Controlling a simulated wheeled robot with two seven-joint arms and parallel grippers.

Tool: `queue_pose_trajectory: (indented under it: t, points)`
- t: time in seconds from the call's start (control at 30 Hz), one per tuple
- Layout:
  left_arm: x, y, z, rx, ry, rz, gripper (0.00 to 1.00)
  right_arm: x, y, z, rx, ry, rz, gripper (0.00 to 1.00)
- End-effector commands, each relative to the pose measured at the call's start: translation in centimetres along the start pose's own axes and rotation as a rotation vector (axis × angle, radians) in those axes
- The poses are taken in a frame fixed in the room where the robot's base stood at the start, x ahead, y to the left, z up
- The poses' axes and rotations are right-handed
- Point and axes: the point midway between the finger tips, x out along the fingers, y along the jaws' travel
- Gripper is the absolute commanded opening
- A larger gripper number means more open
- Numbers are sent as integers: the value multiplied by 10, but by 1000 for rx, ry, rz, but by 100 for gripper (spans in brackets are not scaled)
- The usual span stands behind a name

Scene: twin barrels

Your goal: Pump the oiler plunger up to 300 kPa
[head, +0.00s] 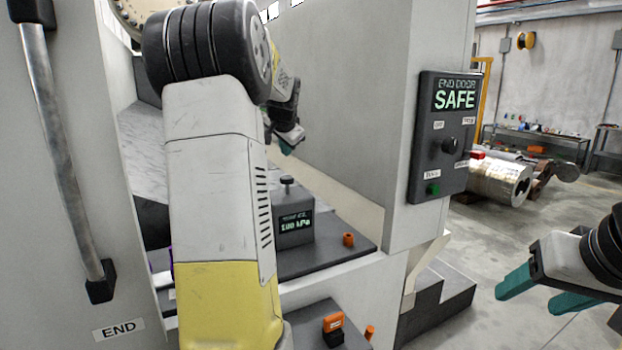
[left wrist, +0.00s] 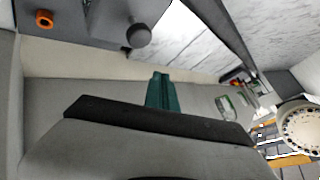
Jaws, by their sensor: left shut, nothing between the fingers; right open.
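The oiler is a dark grey box (head: 294,226) on a dark shelf inside the machine opening. Its lit display reads 100 or 180 kPa; the middle digit is unclear. The plunger's round black knob (head: 287,181) stands up from its top. In the left wrist view the plunger knob (left wrist: 138,36) shows upper middle, seen tilted. My left gripper (head: 287,149) is shut and empty, above the knob and apart from it. Its teal fingers (left wrist: 162,93) are together in the left wrist view. My right gripper (head: 532,298) is open and empty at the far right, outside the machine.
An orange ring (head: 348,239) stands on the shelf (head: 325,258) beside the oiler. An orange-and-black item (head: 333,326) sits on a lower ledge. A panel reading SAFE (head: 443,137) hangs on the wall at right. My left arm hides part of the opening. Floor at right is open.

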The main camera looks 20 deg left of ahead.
Motion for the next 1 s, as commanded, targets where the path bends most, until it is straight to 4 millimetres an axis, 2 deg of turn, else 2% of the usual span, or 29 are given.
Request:
queue_pose_trajectory:
  t: [0.17, 0.27, 0.37, 0.47, 0.7, 0.83, 1.0]
  points:
    - [0, 0, 0, -8, 0, 1, 0, 0, 0, 0, 0, 0, 0, 61]
    - [0, -2, 2, -74, -2, 12, 0, 0, 0, 0, 0, 0, 0, 61]
    - [-2, -5, 5, -234, -6, 43, 0, 0, 0, 0, 0, 0, 0, 61]
    - [-4, -8, 6, -464, -9, 91, 0, 0, 0, 0, 0, 0, 0, 61]
    - [-16, -17, -5, -994, -5, 229, 0, 0, 0, 0, 0, 0, 0, 61]
    - [-22, -20, -12, -1171, -2, 287, 0, 0, 0, 0, 0, 0, 0, 61]
    - [-26, -22, -17, -1264, 0, 321, 0, 0, 0, 0, 0, 0, 0, 61]
